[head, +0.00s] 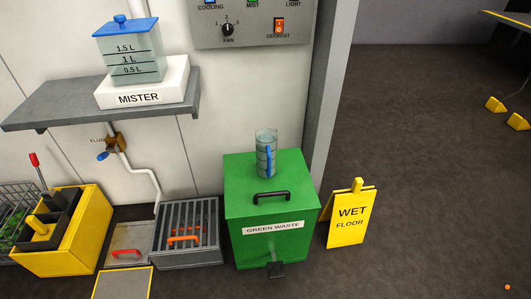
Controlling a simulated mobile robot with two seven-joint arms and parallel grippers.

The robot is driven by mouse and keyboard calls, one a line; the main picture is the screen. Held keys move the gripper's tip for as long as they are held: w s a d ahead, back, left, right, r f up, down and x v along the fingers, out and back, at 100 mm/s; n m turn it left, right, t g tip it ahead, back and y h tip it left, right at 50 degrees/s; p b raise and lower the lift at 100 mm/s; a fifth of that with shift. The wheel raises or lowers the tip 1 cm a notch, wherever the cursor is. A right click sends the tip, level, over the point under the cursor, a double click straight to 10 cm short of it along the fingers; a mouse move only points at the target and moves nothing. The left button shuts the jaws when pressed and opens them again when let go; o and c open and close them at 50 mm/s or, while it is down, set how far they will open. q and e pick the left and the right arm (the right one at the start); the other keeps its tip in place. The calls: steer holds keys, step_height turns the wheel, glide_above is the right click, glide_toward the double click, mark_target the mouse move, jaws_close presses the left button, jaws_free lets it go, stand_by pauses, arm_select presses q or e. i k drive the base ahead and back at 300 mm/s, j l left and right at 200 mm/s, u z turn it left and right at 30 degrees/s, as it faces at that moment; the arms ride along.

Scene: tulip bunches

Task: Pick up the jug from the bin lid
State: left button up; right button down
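A clear jug (262,146) with a blue handle stands upright on the green lid of the green waste bin (236,176), near its back edge. The handle (268,161) faces toward me and a little to the right. A black bar handle on the lid (271,196) lies in front of the jug. Neither of my grippers shows in the head view.
A grey shelf (50,112) with the mister tank (130,57) is on the wall at left. A control panel (250,30) hangs above the bin. A yellow wet floor sign (350,215) stands right of the bin. A grated grey box (188,252) stands left of it. Floor at right is mostly clear.

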mark_target(266, 138)
steer(key=i+l+u, duration=0.1)
steer(key=i+l, duration=0.15)
steer(key=i, duration=0.2)
steer(key=i+l+u, duration=0.15)
steer(key=i+l, duration=0.15)
steer(key=i, duration=0.15)
